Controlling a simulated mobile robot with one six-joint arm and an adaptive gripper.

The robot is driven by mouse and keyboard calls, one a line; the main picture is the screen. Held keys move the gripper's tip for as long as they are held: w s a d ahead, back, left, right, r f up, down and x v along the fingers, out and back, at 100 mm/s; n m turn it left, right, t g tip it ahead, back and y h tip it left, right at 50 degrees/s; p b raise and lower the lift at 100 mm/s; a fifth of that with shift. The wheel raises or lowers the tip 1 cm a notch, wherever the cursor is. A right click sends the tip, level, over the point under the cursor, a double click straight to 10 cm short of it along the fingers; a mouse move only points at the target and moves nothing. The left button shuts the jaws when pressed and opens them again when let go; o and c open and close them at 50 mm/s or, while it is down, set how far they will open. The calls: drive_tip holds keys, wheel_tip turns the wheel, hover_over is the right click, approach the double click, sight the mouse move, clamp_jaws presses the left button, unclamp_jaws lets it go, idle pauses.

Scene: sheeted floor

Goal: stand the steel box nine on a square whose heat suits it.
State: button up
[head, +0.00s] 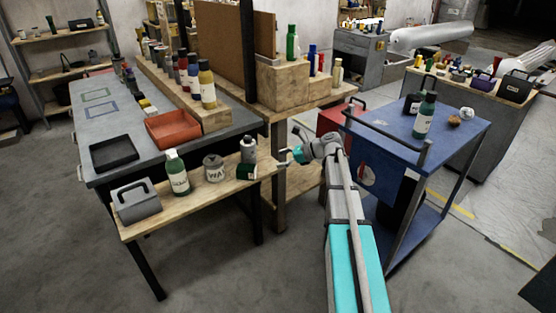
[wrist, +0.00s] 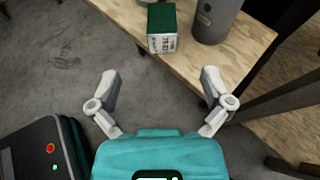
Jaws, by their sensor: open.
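A grey box with a dark top handle (head: 138,205), steel-like, stands at the left end of the wooden bench; I cannot read a number on it. A green-topped box with a white printed label (wrist: 162,28) stands near the bench edge and also shows in the head view (head: 246,172); its print is unclear. A green-outlined square (head: 98,95) and a blue-outlined square (head: 101,111) lie on the grey table, both looking empty. My gripper (wrist: 160,82) is open and empty, apart from the green-topped box, and shows near the bench's right end in the head view (head: 290,157).
The wooden bench (head: 215,197) also holds a green bottle (head: 176,172), a grey tin (head: 213,168) and a grey bottle (head: 249,150). A black tray (head: 113,153) and a red tray (head: 172,129) lie on the grey table. A blue cart (head: 455,130) stands right of my arm.

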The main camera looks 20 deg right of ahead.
idle(0.3)
drive_tip(key=s+a+f+n+g+h, duration=0.45)
drive_tip(key=s+a+f+n, duration=0.25)
drive_tip(key=s+a+n, duration=0.25)
drive_tip(key=s+a+f+n+h, duration=0.1)
drive_tip(key=s+f+n+h, duration=0.1)
drive_tip(key=s+n+h, duration=0.2)
drive_tip(key=s+a+f+n+g+h, duration=0.1)
drive_tip(key=s+f+n+h, duration=0.1)
drive_tip(key=s+n, duration=0.7)
drive_tip(key=shift+s+f+n+h, duration=0.25)
drive_tip(key=shift+s+n+h, duration=0.15)
drive_tip(key=shift+h, duration=0.45)
drive_tip(key=shift+a+g, duration=0.1)
drive_tip(key=shift+g, duration=0.15)
